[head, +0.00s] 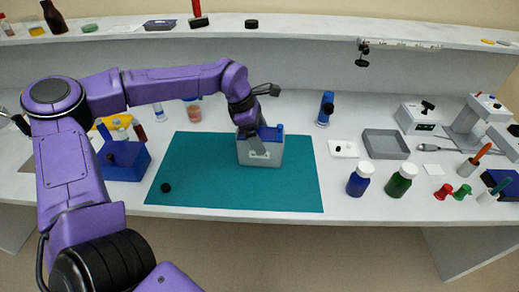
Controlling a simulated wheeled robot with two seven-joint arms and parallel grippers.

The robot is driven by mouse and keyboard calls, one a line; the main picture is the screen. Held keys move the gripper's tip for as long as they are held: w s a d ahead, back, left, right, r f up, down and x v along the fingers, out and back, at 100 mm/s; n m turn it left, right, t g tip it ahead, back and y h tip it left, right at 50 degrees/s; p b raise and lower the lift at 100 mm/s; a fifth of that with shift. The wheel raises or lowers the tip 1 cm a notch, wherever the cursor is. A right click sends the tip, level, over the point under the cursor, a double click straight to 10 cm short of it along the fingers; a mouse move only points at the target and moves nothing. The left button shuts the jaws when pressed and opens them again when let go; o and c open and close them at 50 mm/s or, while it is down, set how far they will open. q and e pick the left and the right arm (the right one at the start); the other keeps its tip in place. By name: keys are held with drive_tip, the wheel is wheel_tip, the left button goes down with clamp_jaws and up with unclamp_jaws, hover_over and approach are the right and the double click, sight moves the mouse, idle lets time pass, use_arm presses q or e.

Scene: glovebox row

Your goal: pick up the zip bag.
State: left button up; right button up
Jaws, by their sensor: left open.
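My left gripper (262,153) is open and points down over the teal mat (200,182). It is in front of or over a pale grey, box-like thing (275,155) with a blue part at its top, near the mat's back edge. The gripper hides part of this thing, and I cannot tell whether they touch. I cannot make out the zip bag for certain. A small flat white piece with a dark spot (337,152) lies just right of the mat. My right gripper is out of view.
To the right are blue (359,182) and green (400,181) bottles and a grey tray (386,145). A shelf (300,34) runs behind. The mat's front is mostly clear.

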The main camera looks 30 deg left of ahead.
use_arm(q)
drive_tip(key=shift+w+f, duration=0.1)
drive_tip(key=shift+f, duration=0.15)
idle(0.3)
drive_tip(key=c, duration=1.5)
